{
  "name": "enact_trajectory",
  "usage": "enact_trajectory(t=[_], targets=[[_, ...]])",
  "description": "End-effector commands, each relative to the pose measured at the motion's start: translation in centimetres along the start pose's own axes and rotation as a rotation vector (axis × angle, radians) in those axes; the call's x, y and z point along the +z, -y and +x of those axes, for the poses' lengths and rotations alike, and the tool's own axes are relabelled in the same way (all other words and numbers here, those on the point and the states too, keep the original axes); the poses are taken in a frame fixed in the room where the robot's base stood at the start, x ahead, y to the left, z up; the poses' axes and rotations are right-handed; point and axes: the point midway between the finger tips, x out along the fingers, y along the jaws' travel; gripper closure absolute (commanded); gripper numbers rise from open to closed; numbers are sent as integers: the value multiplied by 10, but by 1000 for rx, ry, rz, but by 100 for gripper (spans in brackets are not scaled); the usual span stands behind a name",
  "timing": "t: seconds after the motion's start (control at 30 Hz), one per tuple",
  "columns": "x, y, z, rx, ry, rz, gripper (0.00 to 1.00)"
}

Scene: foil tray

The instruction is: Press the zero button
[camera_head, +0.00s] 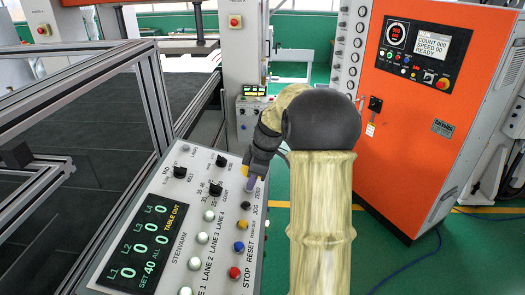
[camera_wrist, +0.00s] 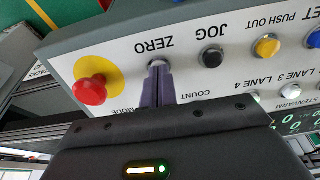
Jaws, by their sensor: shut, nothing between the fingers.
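The sloped control panel (camera_head: 160,215) carries labelled buttons, knobs and a display. The zero button (camera_wrist: 157,63) is a pale cap below the printed word ZERO in the wrist view. In the head view my gripper mostly covers it. My gripper (camera_wrist: 157,70) is shut and empty, with its fingertips over the zero button. In the head view my gripper (camera_head: 250,186) points down at the panel's upper right edge, beside the ZERO label. Whether the tips touch the cap or stop just short, I cannot tell. The display (camera_head: 142,246) reads zeros for the lanes, SET 40 and TABLE OUT.
The black jog button (camera_wrist: 211,56) and yellow push-out button (camera_wrist: 267,46) sit beside it. A red mushroom button (camera_wrist: 90,92) on a yellow disc is on the other side. An orange cabinet (camera_head: 430,120) stands at the right. A metal frame (camera_head: 90,75) borders the left.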

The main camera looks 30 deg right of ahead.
Motion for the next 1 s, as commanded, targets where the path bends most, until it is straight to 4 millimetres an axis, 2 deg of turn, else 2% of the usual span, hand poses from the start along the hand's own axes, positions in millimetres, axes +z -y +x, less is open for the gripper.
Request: enact_trajectory(t=[0.03, 0.37, 0.7, 0.83, 1.0], targets=[[-2, 0, -12, 4, 0, 0, 100], [-4, -2, -55, 23, -5, -6, 100], [-4, -3, -115, 25, -6, -5, 100], [-4, -2, -128, 23, -6, -4, 100], [-4, -2, -133, 21, -6, -4, 100]])
